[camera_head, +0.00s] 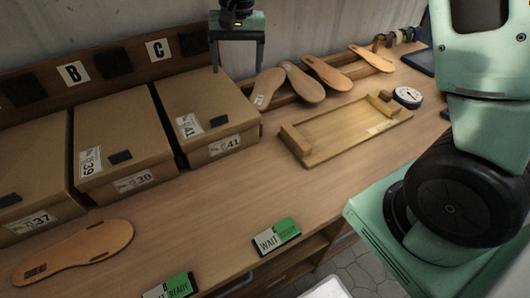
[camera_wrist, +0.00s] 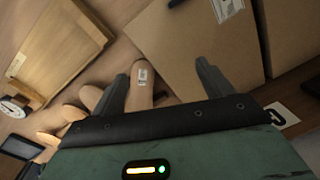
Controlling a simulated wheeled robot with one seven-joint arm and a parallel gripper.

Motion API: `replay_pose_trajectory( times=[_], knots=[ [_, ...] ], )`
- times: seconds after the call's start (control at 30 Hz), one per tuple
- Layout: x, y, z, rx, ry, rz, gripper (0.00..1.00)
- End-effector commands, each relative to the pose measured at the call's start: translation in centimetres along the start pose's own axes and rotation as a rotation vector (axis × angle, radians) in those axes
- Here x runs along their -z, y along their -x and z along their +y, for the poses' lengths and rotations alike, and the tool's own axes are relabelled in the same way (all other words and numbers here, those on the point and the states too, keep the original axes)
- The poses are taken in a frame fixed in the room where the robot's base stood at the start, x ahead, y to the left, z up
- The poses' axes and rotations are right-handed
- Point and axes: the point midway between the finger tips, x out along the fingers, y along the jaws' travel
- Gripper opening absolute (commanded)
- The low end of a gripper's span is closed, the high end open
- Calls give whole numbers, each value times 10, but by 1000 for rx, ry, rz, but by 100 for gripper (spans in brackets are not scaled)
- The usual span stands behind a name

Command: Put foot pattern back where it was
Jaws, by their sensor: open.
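A tan foot pattern (camera_head: 72,252) lies flat at the left front of the bench, with a dark printed patch at one end. Several similar sole shapes (camera_head: 303,83) lean in a row on a wooden rack behind the tray. In the wrist view the labelled sole (camera_wrist: 141,72) at the row's near end shows between and beyond my fingers. My gripper (camera_head: 238,68) is open and empty, pointing down above the back of box C, left of the rack. In the wrist view its fingers (camera_wrist: 163,78) are spread apart. Which pattern the task means is not marked.
Cardboard boxes (camera_head: 121,150) numbered 37, 39 and 41 stand along the wall at left. A wooden tray (camera_head: 345,130) and a round dial (camera_head: 407,96) sit at right. WAIT (camera_head: 276,238) and READY (camera_head: 170,288) signs stand at the front edge. The middle of the bench is clear.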

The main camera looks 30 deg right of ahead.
Motion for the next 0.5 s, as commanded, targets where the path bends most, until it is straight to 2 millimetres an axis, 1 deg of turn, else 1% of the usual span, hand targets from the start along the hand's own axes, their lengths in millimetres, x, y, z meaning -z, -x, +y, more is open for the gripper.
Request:
replay_pose_trajectory(
  times=[0.03,0.07,0.1,0.17,0.2,0.23,0.3,0.33,0.4,0.5],
  knots=[
    [-48,5,-16,15,137,-9,79],
    [-76,6,-23,22,223,-13,79],
    [-112,6,-28,27,338,-18,79],
    [-163,5,-29,30,501,-20,79],
    [-194,3,-26,27,604,-19,79],
    [-214,1,-22,24,676,-18,79],
    [-254,-4,-9,12,823,-13,79],
    [-267,-6,-2,5,873,-12,79],
    [-290,-11,11,-7,970,-7,79],
    [-307,-15,23,-20,1048,-3,79]
  ],
)
